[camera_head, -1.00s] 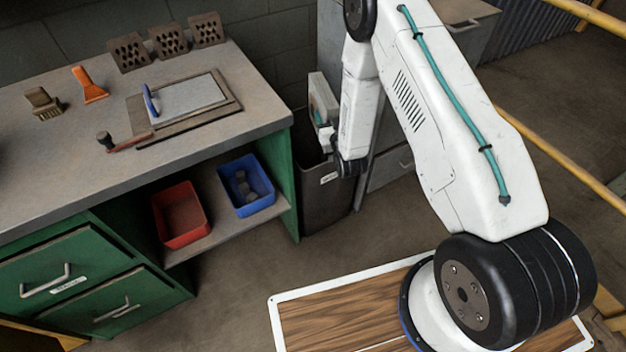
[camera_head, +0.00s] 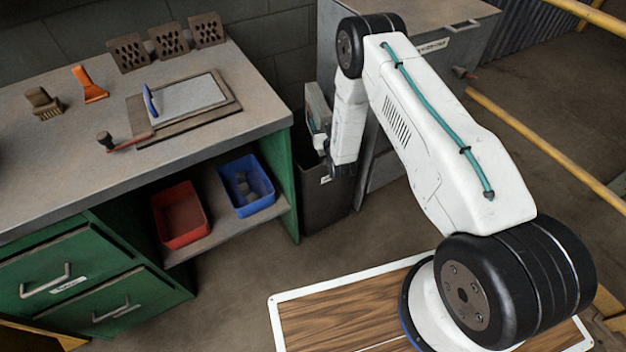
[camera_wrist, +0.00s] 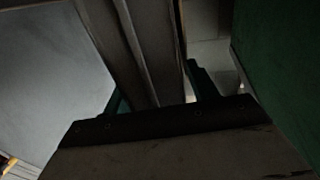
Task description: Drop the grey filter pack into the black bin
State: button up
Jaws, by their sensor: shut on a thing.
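The grey filter pack (camera_head: 317,102) shows as a pale upright block at the end of my arm in the head view. My gripper (camera_head: 319,142) is shut on it, largely hidden behind my own wrist. In the wrist view my gripper's dark green fingers (camera_wrist: 162,92) stand on either side of the grey, ribbed filter pack (camera_wrist: 140,45). The black bin (camera_head: 322,208) stands on the floor between the green workbench and a grey cabinet. The pack and gripper are over the bin's mouth in the head view; their exact height above the rim is hard to tell.
The workbench (camera_head: 60,150) is close left of the bin; its green side panel (camera_head: 283,165) is the nearest edge. The grey cabinet (camera_head: 385,165) stands close on the right. A red tray (camera_head: 181,240) and a blue tray (camera_head: 262,206) sit on the lower shelf.

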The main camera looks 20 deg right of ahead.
jog(key=shift+f, duration=0.2)
jog(key=o, duration=1.6)
jog(key=shift+c, duration=0.2)
jog(key=s, duration=0.7)
jog(key=shift+s, duration=0.35)
